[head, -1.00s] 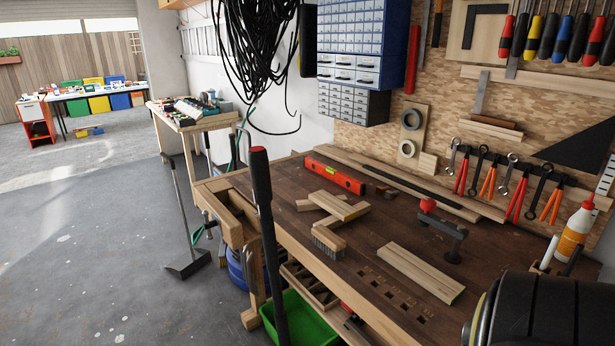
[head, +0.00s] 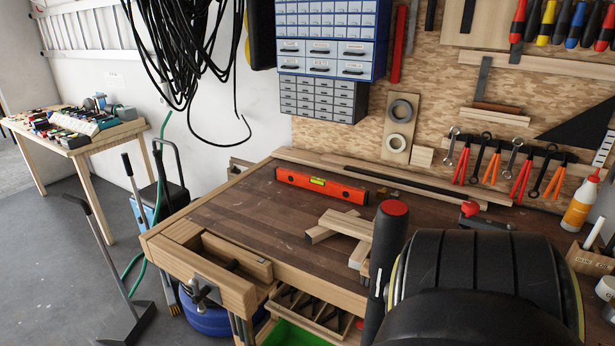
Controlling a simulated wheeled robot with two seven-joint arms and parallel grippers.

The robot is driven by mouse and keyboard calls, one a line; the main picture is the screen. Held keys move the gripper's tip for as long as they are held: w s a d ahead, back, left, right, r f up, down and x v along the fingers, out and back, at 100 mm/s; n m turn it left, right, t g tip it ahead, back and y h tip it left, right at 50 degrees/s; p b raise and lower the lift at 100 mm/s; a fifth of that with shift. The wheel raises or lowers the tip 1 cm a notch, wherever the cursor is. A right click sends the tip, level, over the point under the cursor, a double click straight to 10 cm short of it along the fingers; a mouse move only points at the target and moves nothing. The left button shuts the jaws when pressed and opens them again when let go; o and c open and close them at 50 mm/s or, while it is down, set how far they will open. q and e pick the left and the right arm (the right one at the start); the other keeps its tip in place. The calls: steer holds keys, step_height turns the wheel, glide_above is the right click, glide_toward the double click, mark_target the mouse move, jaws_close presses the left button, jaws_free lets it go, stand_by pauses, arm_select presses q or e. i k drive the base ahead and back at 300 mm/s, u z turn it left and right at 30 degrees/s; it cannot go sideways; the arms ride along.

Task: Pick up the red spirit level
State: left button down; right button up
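Neither my left nor my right gripper is in view, and nothing touches the level from above.
The bench's left part is clear.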

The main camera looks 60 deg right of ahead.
mark_target(352, 194)
steer(key=z, duration=0.8)
steer(key=i, duration=1.7)
steer(key=z, duration=1.1)
